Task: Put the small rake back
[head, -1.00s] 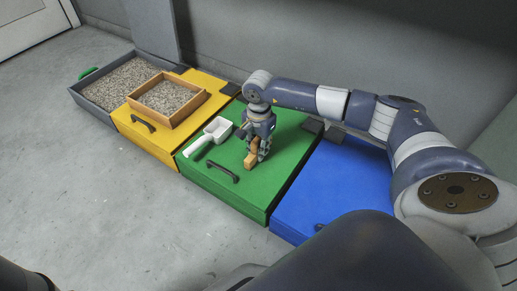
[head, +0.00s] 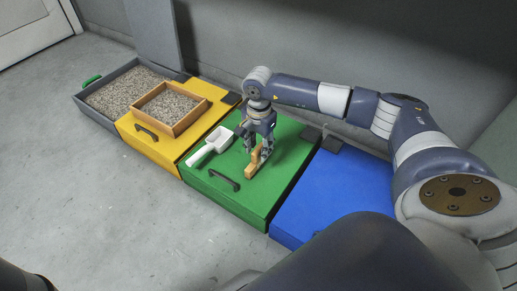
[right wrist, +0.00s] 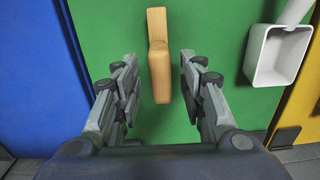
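The small rake appears as a light wooden piece (head: 256,160) on the green lid (head: 225,193); its tines cannot be made out. In the right wrist view the wooden piece (right wrist: 159,60) lies between and just beyond my fingers, with green showing on both sides of it. My right gripper (head: 258,152) is open above it, fingers pointing down, and does not touch it as seen from the wrist (right wrist: 158,85). My left gripper is not in view.
A white scoop (head: 212,145) lies on the green lid beside the rake. A blue lid (head: 335,195) is to the right, a yellow lid (head: 192,98) to the left. On the yellow lid stands a wooden tray of gravel (head: 170,104); a grey gravel box (head: 100,117) is beyond.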

